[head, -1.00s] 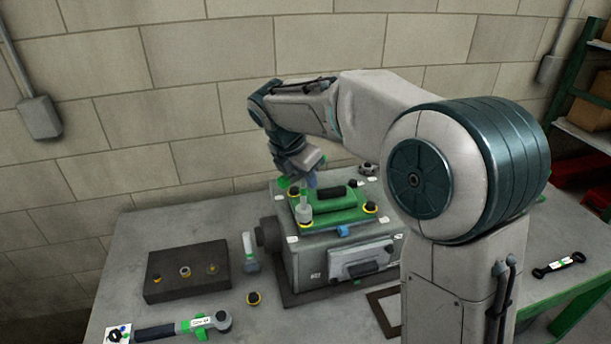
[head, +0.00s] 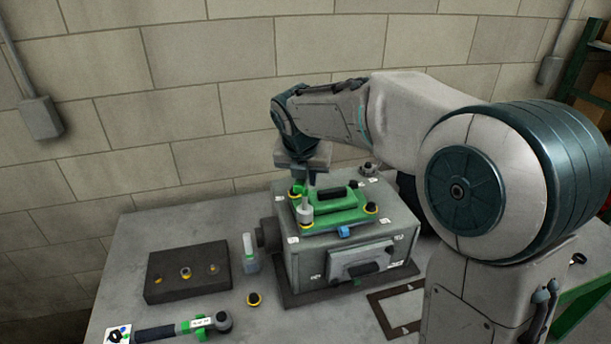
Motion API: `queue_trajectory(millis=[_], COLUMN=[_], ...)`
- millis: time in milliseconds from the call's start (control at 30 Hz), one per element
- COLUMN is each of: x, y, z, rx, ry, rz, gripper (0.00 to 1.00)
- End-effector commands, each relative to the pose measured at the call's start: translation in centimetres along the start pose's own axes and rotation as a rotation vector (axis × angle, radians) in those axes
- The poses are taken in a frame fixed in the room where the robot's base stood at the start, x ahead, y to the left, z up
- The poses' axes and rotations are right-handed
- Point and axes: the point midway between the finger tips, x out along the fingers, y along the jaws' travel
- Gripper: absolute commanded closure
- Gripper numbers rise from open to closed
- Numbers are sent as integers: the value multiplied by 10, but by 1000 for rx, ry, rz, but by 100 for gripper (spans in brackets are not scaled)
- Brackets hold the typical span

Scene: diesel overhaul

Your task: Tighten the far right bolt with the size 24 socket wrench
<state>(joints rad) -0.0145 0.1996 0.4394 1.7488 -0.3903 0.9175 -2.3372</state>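The green cover (head: 330,217) lies on top of the grey engine block (head: 300,262). A light grey cylinder (head: 305,209) stands upright over the near left corner. A socket wrench (head: 185,327) with a green band and white label lies at the table's front left; the label is too small to read surely. My gripper (head: 311,180) points down above the cover's back edge, apart from the wrench. Its fingers are mostly hidden.
A dark block (head: 188,270) with several fittings stands left of the engine. A dark frame (head: 400,311) lies at front right. The grey table (head: 140,232) is clear at back left.

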Motion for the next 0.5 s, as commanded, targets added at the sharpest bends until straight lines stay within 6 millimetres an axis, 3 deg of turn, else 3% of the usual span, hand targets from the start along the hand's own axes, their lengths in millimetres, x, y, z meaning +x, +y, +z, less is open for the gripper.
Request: queue_trajectory(millis=[500], x=[0], y=[0], z=[2], rx=[-227], ry=[-2], rz=[95], gripper=[100])
